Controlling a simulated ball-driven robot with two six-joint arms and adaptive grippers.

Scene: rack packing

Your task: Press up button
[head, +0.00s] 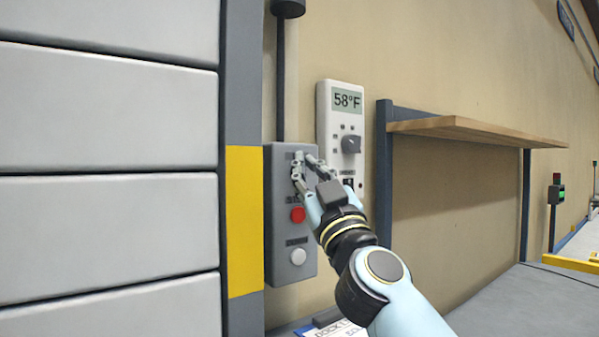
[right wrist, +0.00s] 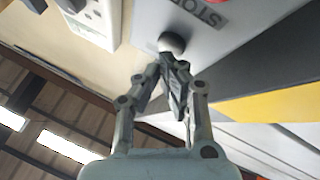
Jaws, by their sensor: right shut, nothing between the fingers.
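A grey control box (head: 283,230) hangs on the wall at a dark post, with a red button (head: 297,214) in the middle and a white button (head: 298,256) below it. My right gripper (head: 304,160) is at the top of the box, where the fingers hide the uppermost button in the head view. In the right wrist view its fingertips (right wrist: 171,62) are together, empty, at a round pale button (right wrist: 172,42). A STOP label (right wrist: 203,12) is beyond that button. I cannot tell whether the tips touch the button or whether it is pushed in. My left gripper is out of view.
A white thermostat panel (head: 326,110) reading 58°F is on the wall just right of the box. A slatted grey door (head: 110,120) and a yellow-banded post (head: 244,220) stand to the left. A wooden shelf (head: 470,131) juts out at the right.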

